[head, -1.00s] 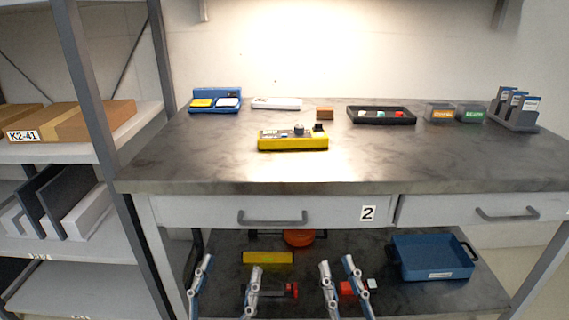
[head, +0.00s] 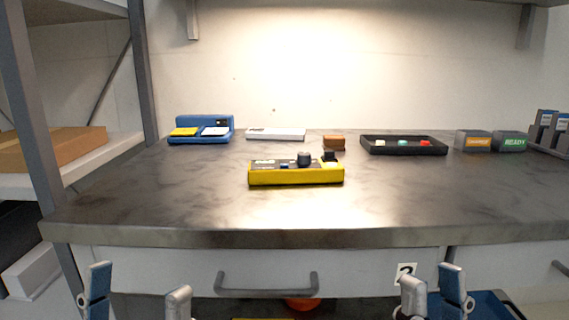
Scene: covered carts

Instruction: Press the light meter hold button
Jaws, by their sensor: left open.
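The light meter is most likely the yellow device (head: 296,177) with a dark knob, a small blue button and a black block on top. It lies flat near the middle of the grey bench top (head: 150,205). My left gripper (head: 137,292) is open and empty at the lower left, below the bench's front edge and apart from the device. My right gripper (head: 430,295) is at the lower right, also below the bench edge, with its two fingers apart and nothing between them.
Behind the device are a blue holder (head: 203,131) with yellow and white cards, a white flat case (head: 276,134) and a brown block (head: 334,142). A black tray (head: 404,146) and labelled boxes (head: 473,141) stand right. The drawer handle (head: 266,291) juts out below. The bench front is clear.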

